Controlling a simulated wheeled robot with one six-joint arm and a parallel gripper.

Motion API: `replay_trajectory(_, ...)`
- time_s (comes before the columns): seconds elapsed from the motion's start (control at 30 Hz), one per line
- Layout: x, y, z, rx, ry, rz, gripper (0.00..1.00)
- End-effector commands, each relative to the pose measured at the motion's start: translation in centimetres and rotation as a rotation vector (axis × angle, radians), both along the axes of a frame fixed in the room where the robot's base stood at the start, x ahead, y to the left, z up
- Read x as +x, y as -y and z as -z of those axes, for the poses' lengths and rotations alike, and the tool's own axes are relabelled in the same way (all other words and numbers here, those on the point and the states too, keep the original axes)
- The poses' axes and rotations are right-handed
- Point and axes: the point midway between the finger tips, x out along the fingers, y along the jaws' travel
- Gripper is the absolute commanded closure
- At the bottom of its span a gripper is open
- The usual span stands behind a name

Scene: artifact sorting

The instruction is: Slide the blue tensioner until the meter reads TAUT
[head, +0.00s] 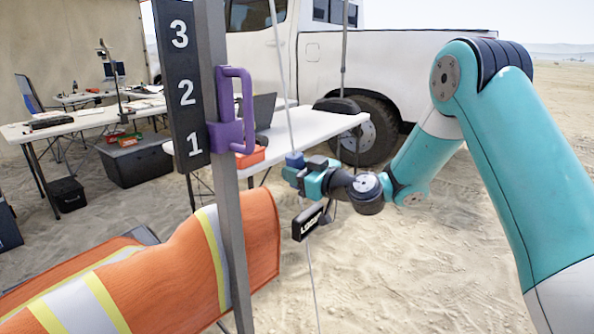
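A thin pale rope (281,85) runs down from the top of the head view to the sand. The blue tensioner (295,159) is a small block on this rope at mid-height. My gripper (297,175) is at the tensioner, reaching in from the right; the tensioner's top shows just above the fingers. The fingers overlap the rope and the tensioner's lower part, so I cannot tell whether they are closed on it. The black meter (311,221) hangs tilted on the rope just below my gripper. Its white text is small and appears to read LOOSE.
A grey post (228,200) with a black 3-2-1 board (181,80) and purple handle (233,110) stands left of my gripper. An orange reflective cloth (180,270) lies below. A white table (310,124) and truck are behind. Open sand lies right.

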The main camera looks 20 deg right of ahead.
Motion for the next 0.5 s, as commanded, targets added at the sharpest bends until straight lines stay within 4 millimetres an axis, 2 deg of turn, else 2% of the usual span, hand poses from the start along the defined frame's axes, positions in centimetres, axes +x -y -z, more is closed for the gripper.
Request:
replay_trajectory(0.17,-0.1,-0.1,-0.5,0.0,0.002,0.0,1.0)
replay_trajectory(0.37,-0.3,-0.4,-2.9,0.001,0.005,0.001,1.0)
replay_trajectory(0.5,-0.3,-0.4,-2.9,0.002,0.001,0.002,1.0)
